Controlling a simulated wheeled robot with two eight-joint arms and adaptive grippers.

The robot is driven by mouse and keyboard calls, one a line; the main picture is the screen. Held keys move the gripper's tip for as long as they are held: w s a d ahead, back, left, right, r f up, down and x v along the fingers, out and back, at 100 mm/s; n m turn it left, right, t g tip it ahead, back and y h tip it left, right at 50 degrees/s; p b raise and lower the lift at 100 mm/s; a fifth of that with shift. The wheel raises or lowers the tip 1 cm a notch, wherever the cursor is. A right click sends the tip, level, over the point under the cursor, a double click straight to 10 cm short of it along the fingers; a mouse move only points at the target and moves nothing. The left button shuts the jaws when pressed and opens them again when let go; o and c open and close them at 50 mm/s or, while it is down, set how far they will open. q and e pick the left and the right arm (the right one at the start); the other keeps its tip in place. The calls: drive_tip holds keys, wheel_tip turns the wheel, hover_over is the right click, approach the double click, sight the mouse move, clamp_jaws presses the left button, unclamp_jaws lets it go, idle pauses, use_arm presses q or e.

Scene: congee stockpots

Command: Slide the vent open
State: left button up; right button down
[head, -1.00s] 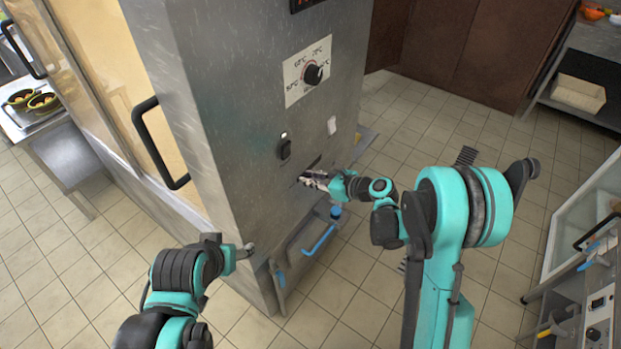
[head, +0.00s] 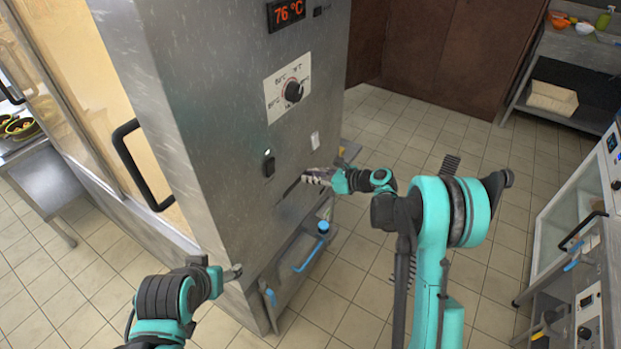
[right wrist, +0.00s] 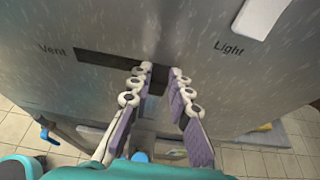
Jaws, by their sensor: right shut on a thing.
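The vent is a dark horizontal slot (head: 290,189) low on the front of the steel cabinet (head: 215,120). The dark slot lies bare to the left of the fingers. My left gripper (head: 234,271) hangs near the cabinet's lower front corner, away from the vent; its finger gap is unclear.
A black switch (head: 268,164) and a temperature dial (head: 292,92) sit above the vent, below a display reading 76 °C (head: 287,12). A blue-handled drain part (head: 311,255) is below. A black door handle (head: 140,165) sticks out at left. Tiled floor is open at right.

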drive_tip(key=c, duration=1.5)
unclamp_jaws()
drive_tip(key=shift+w+d, duration=0.15)
drive_tip(key=shift+w, duration=0.05)
drive_tip(key=shift+o, duration=0.5)
drive_tip(key=shift+w, duration=0.1)
drive_tip(key=v, duration=1.2)
drive_tip(key=shift+f, duration=0.15)
